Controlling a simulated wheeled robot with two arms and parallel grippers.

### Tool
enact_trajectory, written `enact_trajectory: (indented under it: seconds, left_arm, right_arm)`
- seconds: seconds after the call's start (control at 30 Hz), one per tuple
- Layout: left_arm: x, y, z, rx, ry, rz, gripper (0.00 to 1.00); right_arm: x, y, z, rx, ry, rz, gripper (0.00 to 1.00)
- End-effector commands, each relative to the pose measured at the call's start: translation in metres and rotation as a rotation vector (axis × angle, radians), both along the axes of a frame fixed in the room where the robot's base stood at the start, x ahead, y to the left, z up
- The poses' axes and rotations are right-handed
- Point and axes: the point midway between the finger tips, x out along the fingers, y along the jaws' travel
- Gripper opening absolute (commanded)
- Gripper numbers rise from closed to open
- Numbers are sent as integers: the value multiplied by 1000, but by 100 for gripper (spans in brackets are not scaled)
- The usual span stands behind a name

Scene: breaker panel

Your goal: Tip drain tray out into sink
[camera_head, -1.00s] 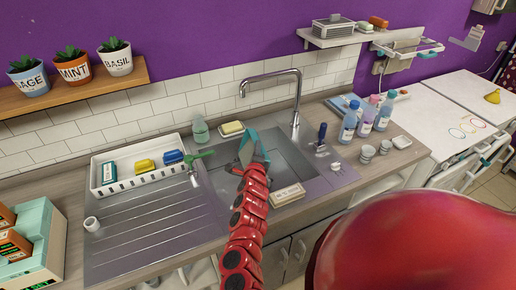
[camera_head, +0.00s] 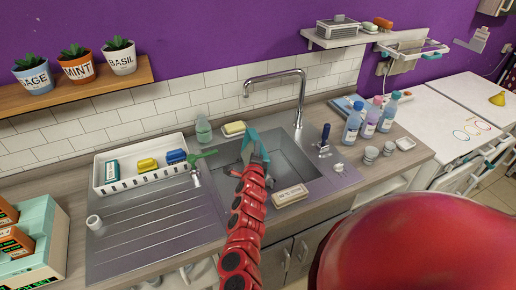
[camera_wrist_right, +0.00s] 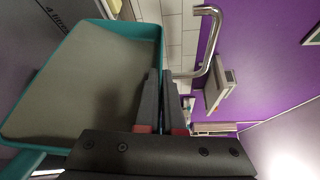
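The drain tray (camera_wrist_right: 85,85) is teal-rimmed with a grey-beige inside and fills the left of the right wrist view, steeply tilted. Whether liquid is in it I cannot tell. In the head view its teal edges (camera_head: 263,152) show above the sink basin (camera_head: 285,155), at the end of my red right arm. My right gripper (camera_wrist_right: 160,78) has its dark fingers close together at the tray's right wall, shut on it. The sink is grey metal, with a ribbed draining board on its left and a tall curved tap (camera_head: 272,75) behind. My left gripper is not in view.
A white rack (camera_head: 140,181) with coloured blocks stands on the left. A green-handled item (camera_head: 201,155) lies beside it. A soap bottle (camera_head: 203,130) and yellow sponge (camera_head: 234,128) sit behind the basin. A pale block (camera_head: 290,195) lies at the front rim. Several bottles (camera_head: 353,122) stand right.

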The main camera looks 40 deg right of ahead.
Motion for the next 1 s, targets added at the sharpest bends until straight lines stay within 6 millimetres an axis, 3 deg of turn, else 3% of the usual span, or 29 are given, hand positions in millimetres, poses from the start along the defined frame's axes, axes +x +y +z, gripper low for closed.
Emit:
enact_trajectory:
  seconds: [1.0]
  left_arm:
    - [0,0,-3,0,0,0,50]
  right_arm:
    - [2,6,3,-54,17,-2,0]
